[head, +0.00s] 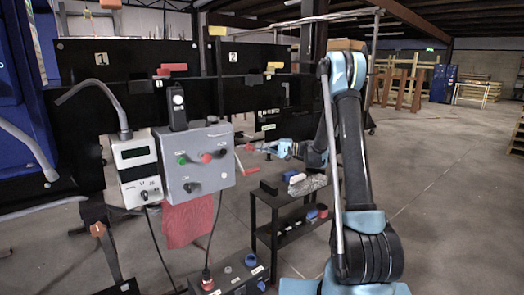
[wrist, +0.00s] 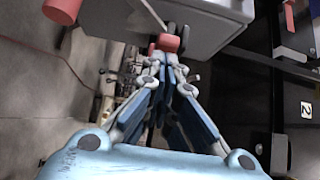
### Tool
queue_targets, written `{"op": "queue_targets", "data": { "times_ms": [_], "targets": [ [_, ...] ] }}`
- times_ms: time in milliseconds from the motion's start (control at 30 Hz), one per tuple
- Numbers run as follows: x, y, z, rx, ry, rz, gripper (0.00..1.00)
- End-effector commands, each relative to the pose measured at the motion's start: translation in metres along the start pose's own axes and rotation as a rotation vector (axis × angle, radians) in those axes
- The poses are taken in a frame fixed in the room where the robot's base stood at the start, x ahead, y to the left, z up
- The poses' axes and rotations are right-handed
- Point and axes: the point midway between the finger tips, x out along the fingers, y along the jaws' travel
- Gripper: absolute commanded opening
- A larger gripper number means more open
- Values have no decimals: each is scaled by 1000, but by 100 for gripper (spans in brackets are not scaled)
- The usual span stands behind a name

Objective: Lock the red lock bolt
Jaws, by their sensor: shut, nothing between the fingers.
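My gripper (head: 262,147) is shut and empty at the right side of the grey control box (head: 190,172). In the wrist view its fingertips (wrist: 166,58) meet just below a small red block (wrist: 167,42); I cannot tell whether they touch it. A bent red handle (head: 243,167) sticks out of the box's right side. A red cylinder (wrist: 62,10) shows at the top left of the wrist view. A red bar (head: 173,67) also sits on the black panel marked 1. I cannot tell for certain which red part is the lock bolt.
The box front carries a green button (head: 182,160), a red button (head: 206,158) and black knobs. A white meter (head: 136,165) hangs to its left. A low black table (head: 285,200) with several small items stands below my gripper. The floor to the right is open.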

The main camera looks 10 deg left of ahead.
Motion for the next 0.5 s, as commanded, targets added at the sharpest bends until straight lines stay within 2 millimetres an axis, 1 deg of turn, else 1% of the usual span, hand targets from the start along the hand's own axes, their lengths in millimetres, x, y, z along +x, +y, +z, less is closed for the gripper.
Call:
{"op": "queue_targets", "data": {
  "times_ms": [133, 333, 500],
  "targets": [
    [3, 0, 3, 0, -1, 0, 0],
    [21, 0, 22, 0, -2, 0, 0],
    [22, 0, 22, 0, 0, 0, 0]
  ]
}}
